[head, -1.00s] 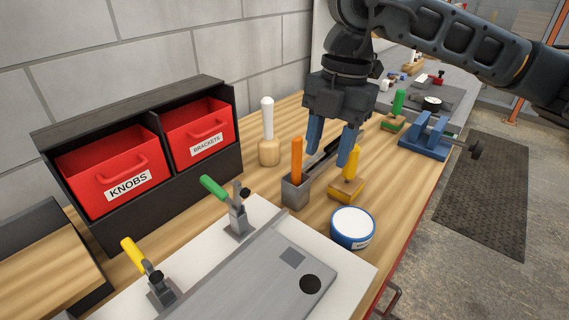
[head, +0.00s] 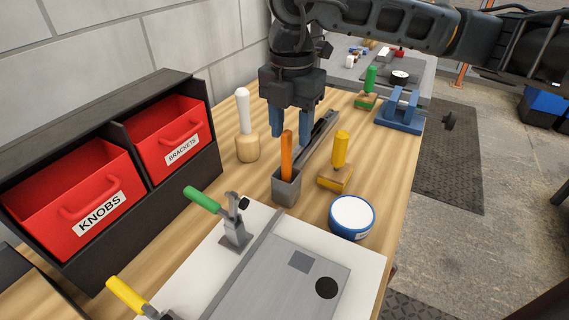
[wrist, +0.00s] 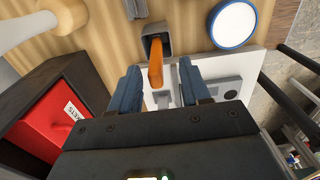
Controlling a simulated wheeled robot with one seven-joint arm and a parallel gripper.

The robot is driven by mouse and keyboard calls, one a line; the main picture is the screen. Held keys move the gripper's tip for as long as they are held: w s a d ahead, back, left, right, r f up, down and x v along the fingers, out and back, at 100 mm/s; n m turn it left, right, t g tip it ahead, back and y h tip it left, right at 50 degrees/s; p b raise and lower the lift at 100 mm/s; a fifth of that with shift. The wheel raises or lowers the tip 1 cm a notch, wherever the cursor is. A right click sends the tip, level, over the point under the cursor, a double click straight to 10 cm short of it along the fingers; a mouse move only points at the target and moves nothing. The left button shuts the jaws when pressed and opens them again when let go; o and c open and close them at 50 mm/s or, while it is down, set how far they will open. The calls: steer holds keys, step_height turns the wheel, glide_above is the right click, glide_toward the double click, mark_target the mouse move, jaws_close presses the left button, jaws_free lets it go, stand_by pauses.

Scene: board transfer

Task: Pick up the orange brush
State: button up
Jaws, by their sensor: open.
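The orange brush (head: 286,155) stands upright in a small grey metal holder (head: 286,188) on the wooden bench; only its orange handle shows, and its lower end is hidden inside the holder. In the wrist view the orange handle (wrist: 157,68) rises from the holder (wrist: 150,45) toward the gap between the two blue fingers (wrist: 160,90). The gripper is open and holds nothing. Contact with the handle cannot be told.
A white-handled mallet (head: 246,145) stands left of the holder. A yellow-handled brush (head: 337,165) and a blue-rimmed white tin (head: 352,215) stand right. Red bins (head: 85,190) are at left; clamps and a grey plate (head: 270,280) are in front. A rail lies behind the holder.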

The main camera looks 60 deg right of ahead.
mark_target(287, 149)
steer(key=f, duration=0.3)
steer(key=f+p, duration=0.1)
steer(key=f, duration=0.1)
steer(key=shift+w+a, duration=0.25)
steer(key=shift+w, duration=0.05)
steer(key=shift+c, duration=0.2)
steer(key=shift+r, duration=0.1)
jaws_close()
